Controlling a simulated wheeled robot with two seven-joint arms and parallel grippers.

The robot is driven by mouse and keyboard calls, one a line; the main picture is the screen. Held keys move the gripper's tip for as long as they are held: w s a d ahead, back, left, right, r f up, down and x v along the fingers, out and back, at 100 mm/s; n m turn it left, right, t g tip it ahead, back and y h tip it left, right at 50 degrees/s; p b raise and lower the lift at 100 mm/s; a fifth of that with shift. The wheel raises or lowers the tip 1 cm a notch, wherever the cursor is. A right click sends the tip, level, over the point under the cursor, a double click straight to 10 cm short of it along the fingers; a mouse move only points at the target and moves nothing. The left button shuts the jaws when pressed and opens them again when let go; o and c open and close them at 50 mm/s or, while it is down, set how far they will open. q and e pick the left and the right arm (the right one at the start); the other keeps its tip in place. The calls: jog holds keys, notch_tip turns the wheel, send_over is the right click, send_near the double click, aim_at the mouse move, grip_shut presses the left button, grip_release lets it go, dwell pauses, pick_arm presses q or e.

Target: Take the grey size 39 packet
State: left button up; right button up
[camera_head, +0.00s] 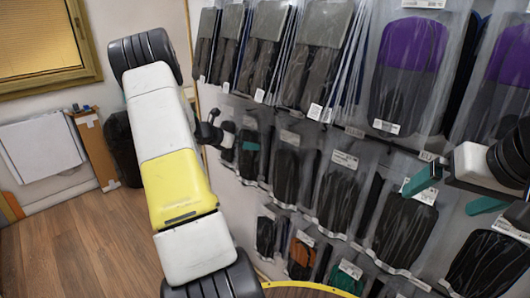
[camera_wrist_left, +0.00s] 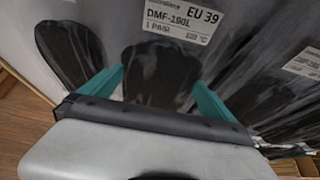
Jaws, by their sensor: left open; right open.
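Grey-topped insole packets (camera_head: 325,25) hang in the upper row at top centre in the head view; their size print is too small to read there. In the left wrist view a label (camera_wrist_left: 182,18) reads EU 39, above a black insole in a clear packet (camera_wrist_left: 158,72). Its colour name cannot be read. My left gripper (camera_wrist_left: 160,78) is open, its teal fingers on either side of that black insole; contact cannot be told. My right gripper (camera_head: 437,201) is open and empty in front of the packets at right, its teal fingers spread.
Purple packets (camera_head: 408,45) hang at upper right. Black packets (camera_head: 340,195) fill the middle row, with orange (camera_head: 302,252) and green (camera_head: 346,278) ones below. A cardboard-coloured box (camera_head: 97,150) and white panel (camera_head: 42,146) stand left. The wooden floor (camera_head: 85,245) at left is clear.

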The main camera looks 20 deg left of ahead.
pick_arm(q)
jog(key=c, duration=2)
jog(key=shift+o, duration=0.2)
jog(key=shift+r, duration=0.1)
